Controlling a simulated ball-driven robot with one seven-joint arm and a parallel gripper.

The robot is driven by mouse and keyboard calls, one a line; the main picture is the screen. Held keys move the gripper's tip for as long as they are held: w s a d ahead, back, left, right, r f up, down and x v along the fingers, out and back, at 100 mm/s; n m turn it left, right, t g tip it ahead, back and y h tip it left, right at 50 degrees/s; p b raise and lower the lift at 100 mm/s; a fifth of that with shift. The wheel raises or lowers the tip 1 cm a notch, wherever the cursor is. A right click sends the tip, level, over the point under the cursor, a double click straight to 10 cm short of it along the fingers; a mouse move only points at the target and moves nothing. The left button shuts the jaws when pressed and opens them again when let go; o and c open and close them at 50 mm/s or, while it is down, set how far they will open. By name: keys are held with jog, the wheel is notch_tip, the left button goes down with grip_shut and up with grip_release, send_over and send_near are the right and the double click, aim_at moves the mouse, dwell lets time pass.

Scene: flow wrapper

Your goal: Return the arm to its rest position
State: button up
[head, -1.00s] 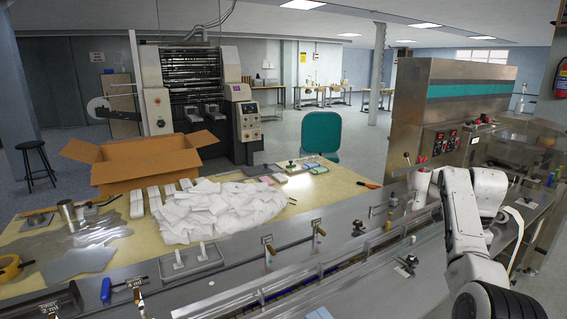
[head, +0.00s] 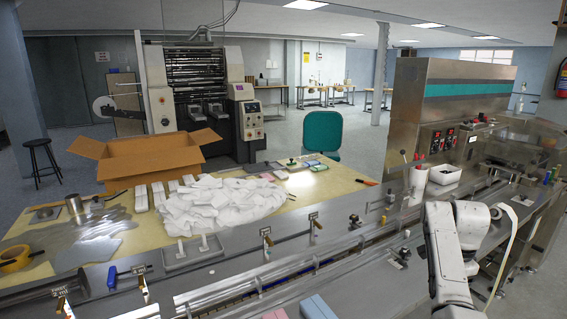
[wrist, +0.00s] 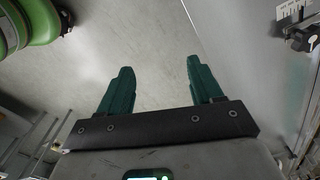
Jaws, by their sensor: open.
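My white arm (head: 447,250) shows at the lower right of the head view, folded in front of the steel machine bed. Its gripper is not visible in the head view. In the wrist view my gripper (wrist: 157,85) has two green fingers spread wide apart, with nothing between them. Beyond the fingers is bare grey floor (wrist: 140,40), with a metal panel edge to the right.
The flow wrapper (head: 455,100) stands at the right, its bed running along the front. A white pile (head: 225,205) and an open cardboard box (head: 150,160) are on the worktable. Pink and blue blocks (head: 318,306) lie at the front edge. A green rounded object (wrist: 35,20) is at the upper left of the wrist view.

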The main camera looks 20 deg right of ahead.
jog(key=s+a+f+n, duration=0.45)
jog(key=a+f, duration=0.25)
jog(key=a, duration=0.2)
jog(key=s+a+f+n, duration=0.4)
jog(key=a+f+n, duration=0.25)
jog(key=a, duration=0.35)
jog(key=s+a+n+t, duration=0.1)
jog(key=s+a+n, duration=0.9)
jog(key=s+a, duration=0.5)
jog(key=shift+s+a, duration=0.2)
jog(key=shift+s, duration=0.75)
